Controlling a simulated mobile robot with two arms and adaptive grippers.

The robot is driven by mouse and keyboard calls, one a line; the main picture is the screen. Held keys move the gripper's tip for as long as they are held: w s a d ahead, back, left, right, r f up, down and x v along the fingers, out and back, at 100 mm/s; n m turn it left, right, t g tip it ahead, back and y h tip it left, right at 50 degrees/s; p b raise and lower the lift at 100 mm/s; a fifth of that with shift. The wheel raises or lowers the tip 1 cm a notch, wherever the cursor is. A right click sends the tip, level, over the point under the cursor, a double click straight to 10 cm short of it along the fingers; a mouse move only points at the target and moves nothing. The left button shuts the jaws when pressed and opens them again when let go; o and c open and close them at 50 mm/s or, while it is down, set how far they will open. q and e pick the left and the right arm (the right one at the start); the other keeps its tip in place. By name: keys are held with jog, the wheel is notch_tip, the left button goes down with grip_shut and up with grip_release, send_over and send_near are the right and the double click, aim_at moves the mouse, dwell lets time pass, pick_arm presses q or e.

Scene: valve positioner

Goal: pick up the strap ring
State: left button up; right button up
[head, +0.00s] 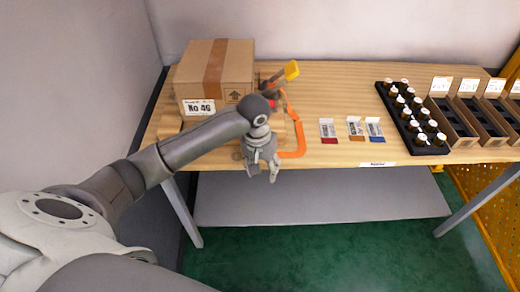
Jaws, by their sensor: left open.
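An orange strap loop (301,138), which looks like the strap ring, is at the left part of the wooden table, right of the cardboard box. Its left side is hidden behind my left gripper (263,175). The gripper points down at the table's front edge, just left of the visible orange band. Its fingers are apart and nothing shows between them. I cannot tell whether it touches the loop. My right gripper is not in view.
A cardboard box (238,62) marked "No 4G" stands behind my arm. A yellow-ended tool (291,70) is beside it. Several small cards, a black tray (428,146) of bottles and open bins (452,122) are to the right. The table's (340,85) back middle is clear.

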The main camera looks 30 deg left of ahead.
pick_arm(q)
jog(key=w+a+r+n+g, duration=0.1)
jog(key=w+a+r+n, duration=0.3)
jog(key=a+r, duration=0.5)
jog(key=shift+y, duration=0.4)
jog(key=f, duration=0.4)
jog(key=shift+w+d+p, duration=0.15)
jog(key=shift+w+p, duration=0.15)
jog(key=shift+p, duration=0.05)
notch_tip(320, 180, down, 4)
jog(key=shift+w+d+f+p, duration=0.1)
jog(key=shift+d+f+p, duration=0.05)
jog(key=shift+p, duration=0.45)
jog(key=shift+f, duration=0.55)
grip_shut()
jog(key=shift+r, duration=0.1)
